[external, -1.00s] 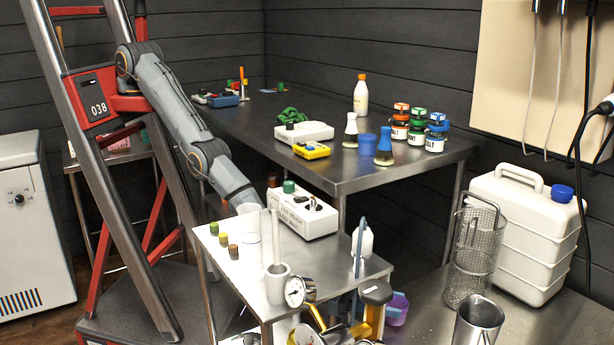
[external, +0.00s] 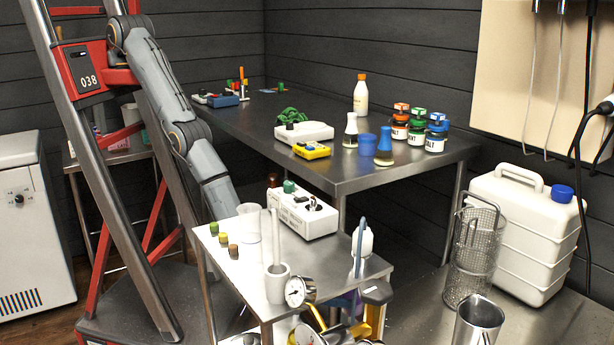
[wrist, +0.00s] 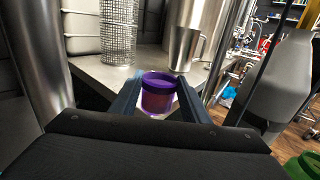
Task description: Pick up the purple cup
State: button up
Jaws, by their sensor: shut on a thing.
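The purple cup (wrist: 158,94) is in the middle of the wrist view, with a dark purple rim and a redder lower body. My gripper (wrist: 160,82) is shut on it, one finger at each side. The cup is upright or nearly so, in front of the steel bench's edge. In the external view my arm reaches down behind the small steel table, and the table and the tools on it hide my gripper. Only a small purple patch shows there behind the tools, too little to tell the cup's pose.
The low steel bench (external: 418,310) holds a wire mesh cylinder (external: 471,258), a steel jug (external: 478,322) and a white canister (external: 528,232). The small table (external: 340,258) carries a white power box (external: 302,215), a beaker (external: 249,223) and a dial gauge (external: 295,291), close above my arm.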

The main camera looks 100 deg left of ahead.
jog(key=s+a+p, duration=0.2)
jog(key=s+p, duration=0.1)
jog(key=s, duration=1.5)
jog(key=shift+s+a+p, duration=0.15)
jog(key=shift+s+p, duration=0.15)
jog(key=shift+p, duration=0.1)
